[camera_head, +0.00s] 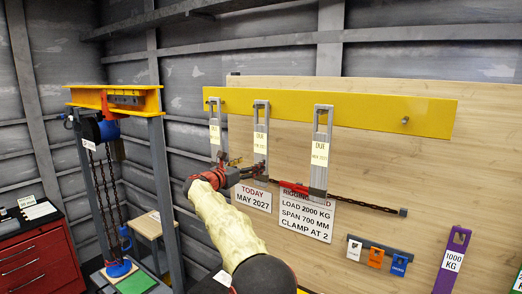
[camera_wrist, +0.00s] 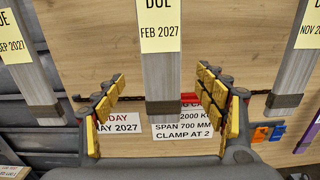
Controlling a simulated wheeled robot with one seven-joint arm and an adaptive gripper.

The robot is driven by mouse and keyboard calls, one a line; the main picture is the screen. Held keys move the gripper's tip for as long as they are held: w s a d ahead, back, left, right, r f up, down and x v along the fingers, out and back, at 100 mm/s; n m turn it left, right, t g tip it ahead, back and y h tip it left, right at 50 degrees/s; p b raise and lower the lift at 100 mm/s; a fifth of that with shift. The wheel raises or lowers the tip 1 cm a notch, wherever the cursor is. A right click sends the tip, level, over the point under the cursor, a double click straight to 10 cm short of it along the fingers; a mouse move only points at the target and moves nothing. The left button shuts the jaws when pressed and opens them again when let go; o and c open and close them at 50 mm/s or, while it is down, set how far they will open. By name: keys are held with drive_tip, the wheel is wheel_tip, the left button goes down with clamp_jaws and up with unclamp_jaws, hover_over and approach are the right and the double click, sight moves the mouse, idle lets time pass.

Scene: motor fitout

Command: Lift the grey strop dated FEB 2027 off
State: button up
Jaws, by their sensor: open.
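The grey strop with the yellow label FEB 2027 (camera_wrist: 162,75) hangs upright in the middle of the wrist view. In the head view it is the middle strop (camera_head: 261,112) on the yellow beam (camera_head: 385,110); its label is too small to read surely there. My gripper (camera_wrist: 161,78) is open, with its yellow-padded fingers apart on either side of this strop. No contact shows. In the head view my gripper (camera_head: 236,172) is near the strop's lower part and partly covers that area. The strop's top is out of the wrist view.
A SEP 2027 strop (camera_wrist: 30,75) hangs to the left and a NOV strop (camera_wrist: 292,65) to the right. Signs on the board read TODAY MAY 2027 (camera_head: 252,198) and LOAD 2000 KG (camera_head: 305,215). Coloured tags (camera_head: 376,257) hang lower right.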

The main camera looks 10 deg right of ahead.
sight(260, 157)
drive_tip(key=shift+p+x, duration=0.55)
drive_tip(key=shift+x, duration=0.6)
drive_tip(key=p+x, duration=0.2)
drive_tip(key=x, duration=0.2)
drive_tip(key=shift+w+d+r+p, duration=0.1)
drive_tip(key=shift+d+r+p, duration=0.15)
drive_tip(key=shift+r+p, duration=0.15)
drive_tip(key=shift+w+d+f, duration=0.1)
drive_tip(key=shift+w+d, duration=0.2)
drive_tip(key=shift+w, duration=0.05)
drive_tip(key=shift+c, duration=0.7)
drive_tip(key=c, duration=1.5)
